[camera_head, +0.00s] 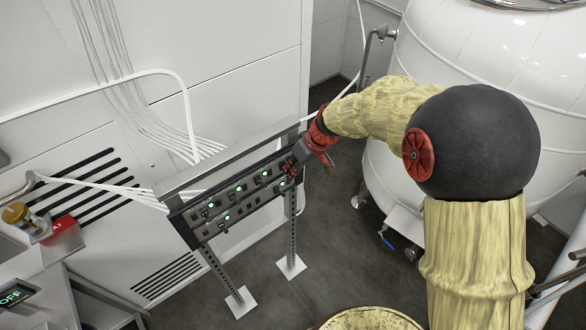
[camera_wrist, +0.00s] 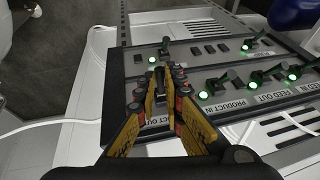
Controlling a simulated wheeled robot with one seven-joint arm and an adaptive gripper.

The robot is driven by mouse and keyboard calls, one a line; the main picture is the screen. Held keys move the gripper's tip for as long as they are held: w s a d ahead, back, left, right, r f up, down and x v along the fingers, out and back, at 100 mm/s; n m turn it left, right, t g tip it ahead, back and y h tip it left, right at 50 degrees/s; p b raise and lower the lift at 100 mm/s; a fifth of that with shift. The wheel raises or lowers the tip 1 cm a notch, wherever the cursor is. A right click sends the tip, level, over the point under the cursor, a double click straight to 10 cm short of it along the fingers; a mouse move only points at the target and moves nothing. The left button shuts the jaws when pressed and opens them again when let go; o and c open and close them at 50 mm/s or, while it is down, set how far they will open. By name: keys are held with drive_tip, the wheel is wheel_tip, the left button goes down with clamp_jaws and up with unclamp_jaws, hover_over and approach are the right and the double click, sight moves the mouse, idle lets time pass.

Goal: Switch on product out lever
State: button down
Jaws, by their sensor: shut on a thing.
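The control panel (camera_head: 232,203) stands on a metal frame in the head view. In the wrist view the panel (camera_wrist: 215,113) has small black levers, green lights and printed labels. My gripper (camera_head: 294,163) is at the panel's right end. In the wrist view my gripper (camera_wrist: 160,92), with yellow and black fingers, is shut on the dark product out lever, beside the partly covered label (camera_wrist: 160,123) ending in "CT OUT". The fingers hide most of this lever, and no lit lamp shows beside it. The product in lever (camera_wrist: 220,80) is close to the right, with its green light lit.
The feed out lever (camera_wrist: 282,67) is further right, with a lit green light. Another lever (camera_wrist: 163,46) stands in the upper row beyond my fingers. A large white tank (camera_head: 480,60) is at the right. White cables (camera_head: 150,120) run behind the panel.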

drive_tip(key=shift+r+p, duration=0.2)
drive_tip(key=shift+p, duration=0.2)
drive_tip(key=p, duration=0.2)
drive_tip(key=r+g+h+p, duration=0.1)
drive_tip(key=p, duration=0.1)
drive_tip(key=shift+w+a+g+p, duration=0.2)
drive_tip(key=shift+w+g+p, duration=0.05)
drive_tip(key=shift+g+p, duration=0.1)
drive_tip(key=g+h+p, duration=0.1)
drive_tip(key=p, duration=0.1)
drive_tip(key=g+p, duration=0.1)
drive_tip(key=p, duration=0.1)
drive_tip(key=shift+w+a+r+h, duration=0.15)
drive_tip(key=shift+w+a+h, duration=0.1)
drive_tip(key=shift+w+h, duration=0.15)
drive_tip(key=shift+g, duration=0.35)
drive_tip(key=c, duration=1.9)
unclamp_jaws()
drive_tip(key=shift+r, duration=0.1)
drive_tip(key=v, duration=1.1)
drive_tip(key=shift+w+r, duration=0.1)
drive_tip(key=shift+r, duration=0.3)
